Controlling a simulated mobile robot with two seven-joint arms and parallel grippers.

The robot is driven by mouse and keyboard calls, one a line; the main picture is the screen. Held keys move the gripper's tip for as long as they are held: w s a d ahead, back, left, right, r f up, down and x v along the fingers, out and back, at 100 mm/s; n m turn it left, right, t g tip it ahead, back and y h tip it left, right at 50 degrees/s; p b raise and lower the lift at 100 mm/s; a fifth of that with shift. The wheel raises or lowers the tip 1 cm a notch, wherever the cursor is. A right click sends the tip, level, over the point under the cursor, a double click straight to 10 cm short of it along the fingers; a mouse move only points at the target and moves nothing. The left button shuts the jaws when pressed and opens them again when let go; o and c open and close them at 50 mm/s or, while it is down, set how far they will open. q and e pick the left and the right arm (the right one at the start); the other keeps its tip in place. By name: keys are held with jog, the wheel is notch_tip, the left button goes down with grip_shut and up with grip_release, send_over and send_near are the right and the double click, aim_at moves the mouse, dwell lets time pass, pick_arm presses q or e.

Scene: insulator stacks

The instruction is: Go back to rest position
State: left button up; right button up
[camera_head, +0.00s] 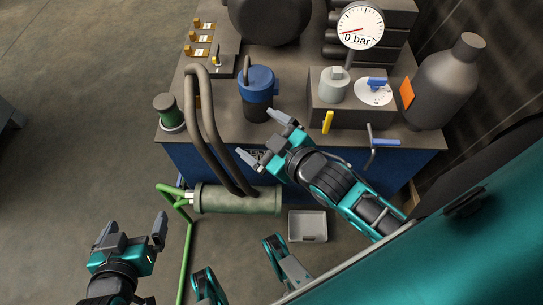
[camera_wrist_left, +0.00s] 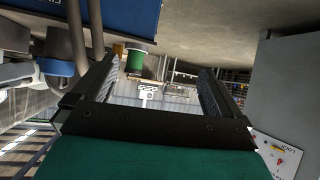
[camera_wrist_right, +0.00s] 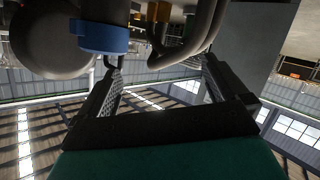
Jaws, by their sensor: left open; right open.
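My left gripper (camera_head: 132,232) is at the lower left of the head view, over bare floor, left of the green frame. Its fingers are apart with nothing between them, as the left wrist view (camera_wrist_left: 150,95) also shows. My right gripper (camera_head: 262,138) is in front of the bench, near its front edge and below the blue-lidded canister (camera_head: 257,88). Its fingers are apart and empty; in the right wrist view (camera_wrist_right: 160,90) the blue lid and dark hoses show beyond them. I cannot tell how close its fingertips are to the bench edge.
The blue bench (camera_head: 215,160) carries a gauge (camera_head: 360,26), a valve box (camera_head: 322,112), a grey bottle (camera_head: 446,80) and a green-topped jar (camera_head: 168,110). Looped hoses (camera_head: 212,130) run down to a grey-green cylinder (camera_head: 240,199) on a green frame (camera_head: 187,250). A small tray (camera_head: 307,226) lies below. Floor at left is clear.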

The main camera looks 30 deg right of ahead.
jog(key=s+f+m+g, duration=0.3)
jog(key=s+f+m, duration=0.1)
jog(key=s, duration=0.1)
jog(key=shift+s+a+f, duration=0.15)
jog(key=shift+a+f, duration=0.1)
jog(key=shift+f, duration=0.15)
pick_arm(q)
jog(key=s+a+r+y+p, duration=0.1)
jog(key=a+r+p, duration=0.2)
jog(key=r+p, duration=0.6)
jog(key=p, duration=0.4)
jog(key=shift+s, duration=0.3)
pick_arm(e)
notch_tip(320, 180, up, 9)
jog(key=s+d+h, duration=0.1)
jog(key=d, duration=0.2)
jog(key=shift+m, duration=0.3)
